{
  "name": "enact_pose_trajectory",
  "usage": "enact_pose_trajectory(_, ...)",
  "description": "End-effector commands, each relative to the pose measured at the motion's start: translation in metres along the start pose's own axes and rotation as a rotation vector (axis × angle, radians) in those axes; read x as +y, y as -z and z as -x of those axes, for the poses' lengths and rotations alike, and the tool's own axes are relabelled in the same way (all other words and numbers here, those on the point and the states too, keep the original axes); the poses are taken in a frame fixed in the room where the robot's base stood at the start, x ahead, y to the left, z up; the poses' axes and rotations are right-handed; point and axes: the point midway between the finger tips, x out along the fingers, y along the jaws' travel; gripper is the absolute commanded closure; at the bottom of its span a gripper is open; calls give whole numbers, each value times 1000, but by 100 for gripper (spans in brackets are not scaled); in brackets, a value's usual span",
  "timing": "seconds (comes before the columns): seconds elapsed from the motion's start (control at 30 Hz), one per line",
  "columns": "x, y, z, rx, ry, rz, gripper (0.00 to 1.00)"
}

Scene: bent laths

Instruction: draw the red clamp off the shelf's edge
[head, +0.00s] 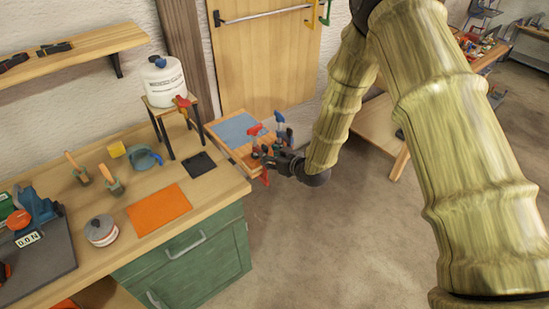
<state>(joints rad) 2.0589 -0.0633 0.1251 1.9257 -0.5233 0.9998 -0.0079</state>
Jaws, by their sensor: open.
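The red clamp (255,129) sits at the front right edge of a small wooden shelf (222,143) beside the workbench. Its red top stands above the board, and a red part shows below the edge. A blue-topped clamp (279,117) stands just behind it, to the right. My gripper (267,157) is open, dark, and comes in from the right at the shelf's edge, close to the red clamp. It hides part of the clamp's middle. I cannot tell whether the fingers touch it.
A blue sheet (237,128) lies on the shelf. A small stool (160,107) on the bench carries a white canister (163,82) and a small red item (183,102). The workbench (226,184) stands left, holding several tools. Open floor (330,240) lies in front of the shelf.

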Motion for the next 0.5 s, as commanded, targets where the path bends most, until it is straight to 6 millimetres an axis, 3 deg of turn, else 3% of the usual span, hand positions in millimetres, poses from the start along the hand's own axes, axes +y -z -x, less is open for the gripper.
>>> enact_pose_trajectory(0.5,0,-2,-55,2,0,0,57)
